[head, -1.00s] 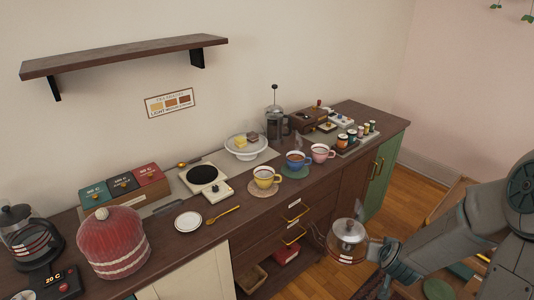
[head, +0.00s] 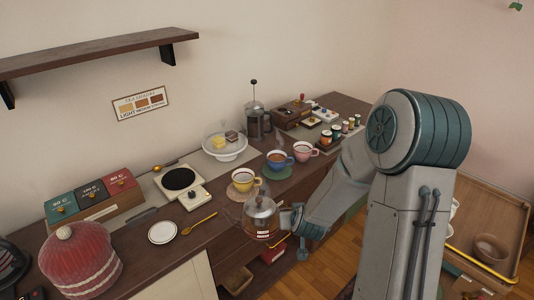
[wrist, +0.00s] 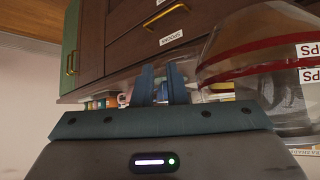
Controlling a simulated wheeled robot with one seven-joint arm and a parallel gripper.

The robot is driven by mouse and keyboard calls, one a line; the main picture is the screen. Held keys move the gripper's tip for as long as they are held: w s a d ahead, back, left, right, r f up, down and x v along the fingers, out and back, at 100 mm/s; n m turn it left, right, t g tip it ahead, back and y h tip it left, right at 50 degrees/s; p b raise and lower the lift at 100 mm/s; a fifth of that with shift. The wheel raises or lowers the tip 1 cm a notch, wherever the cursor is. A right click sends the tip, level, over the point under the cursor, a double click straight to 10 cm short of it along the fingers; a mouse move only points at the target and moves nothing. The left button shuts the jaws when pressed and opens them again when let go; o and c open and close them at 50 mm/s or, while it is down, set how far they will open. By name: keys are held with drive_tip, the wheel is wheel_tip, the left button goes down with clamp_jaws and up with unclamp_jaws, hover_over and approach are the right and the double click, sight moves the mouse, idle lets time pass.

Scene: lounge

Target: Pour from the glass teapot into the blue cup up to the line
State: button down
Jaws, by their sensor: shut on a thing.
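The glass teapot (head: 262,222) hangs upright in front of the counter's front edge, near the yellow cup; it has a dark lid and red bands. It also fills the right of the wrist view (wrist: 265,75). My gripper (head: 291,218) is shut on the teapot at its right side; the handle itself is hard to see. The fingers (wrist: 161,85) look close together in the wrist view. The blue cup (head: 277,166) stands on a green coaster (head: 275,174), behind and right of the teapot, with brownish liquid showing inside. Its line cannot be made out.
A yellow cup (head: 243,183) and a pink cup (head: 303,154) flank the blue cup. A cake stand (head: 225,152) and a French press (head: 256,122) stand behind. Drawer handles jut from the counter front.

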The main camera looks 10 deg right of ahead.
drive_tip(key=r+p, duration=0.9)
drive_tip(key=r, duration=0.1)
drive_tip(key=shift+a+r, duration=0.1)
drive_tip(key=shift+a, duration=0.2)
drive_tip(key=shift+s+f+b, duration=0.1)
drive_tip(key=shift+f+b, duration=0.2)
drive_tip(key=shift+f, duration=0.2)
drive_tip(key=shift+a+f, duration=0.1)
drive_tip(key=shift+f, duration=0.25)
drive_tip(key=shift+r, duration=0.4)
